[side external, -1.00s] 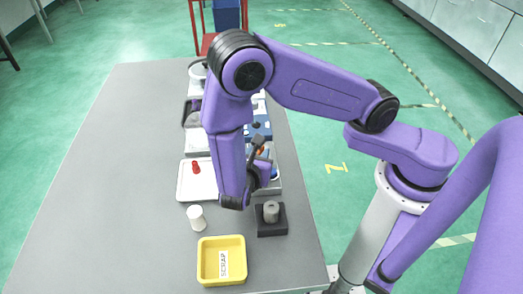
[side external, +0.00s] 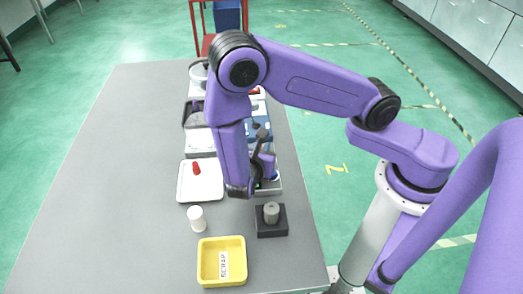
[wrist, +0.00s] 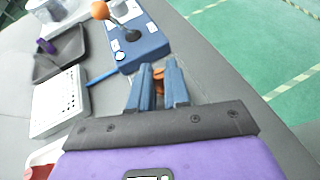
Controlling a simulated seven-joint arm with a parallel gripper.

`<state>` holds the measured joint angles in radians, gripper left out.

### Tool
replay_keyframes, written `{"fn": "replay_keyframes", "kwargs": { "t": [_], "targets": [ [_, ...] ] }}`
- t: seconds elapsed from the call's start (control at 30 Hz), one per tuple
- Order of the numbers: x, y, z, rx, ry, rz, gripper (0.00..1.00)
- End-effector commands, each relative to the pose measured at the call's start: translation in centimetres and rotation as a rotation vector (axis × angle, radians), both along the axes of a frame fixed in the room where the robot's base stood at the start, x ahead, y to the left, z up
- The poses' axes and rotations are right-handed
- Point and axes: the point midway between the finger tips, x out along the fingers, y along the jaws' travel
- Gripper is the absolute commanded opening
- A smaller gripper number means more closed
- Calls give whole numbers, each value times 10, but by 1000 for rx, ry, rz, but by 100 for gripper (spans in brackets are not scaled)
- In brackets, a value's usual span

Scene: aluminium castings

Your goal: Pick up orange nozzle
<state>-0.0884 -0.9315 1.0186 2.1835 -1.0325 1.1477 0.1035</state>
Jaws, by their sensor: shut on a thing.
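My gripper (wrist: 158,66) shows in the wrist view with its two blue fingers close together. Between them is a small orange-brown piece, the orange nozzle (wrist: 158,88), mostly hidden by the fingers. The gripper is shut on it. In the side view my wrist hangs low over the right part of the table, behind the black block with the grey casting. The fingertips and the nozzle cannot be made out there.
A blue box with an orange-knobbed lever (wrist: 128,35) stands ahead of the fingers. A yellow scrap tray (side external: 205,273), white cylinder (side external: 196,218), grey casting (side external: 271,212) on a black block and white tray (side external: 187,190) with a red piece are nearby. The table's left side is clear.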

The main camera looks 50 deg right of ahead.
Motion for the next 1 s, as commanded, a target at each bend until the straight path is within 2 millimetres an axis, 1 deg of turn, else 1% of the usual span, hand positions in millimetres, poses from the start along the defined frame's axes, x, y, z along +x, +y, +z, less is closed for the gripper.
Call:
{"fn": "replay_keyframes", "kwargs": {
  "t": [0.17,0.27,0.37,0.5,0.8,0.93,1.0],
  "targets": [
    [0,1,2,3,0,1,0],
    [0,1,6,3,0,0,0],
    [0,1,14,4,-1,0,0],
    [0,1,31,4,-2,0,0],
    [-37,-7,76,4,-2,3,0],
    [-50,-11,92,4,-1,3,0],
    [-65,-13,98,2,0,7,0]
  ]
}}
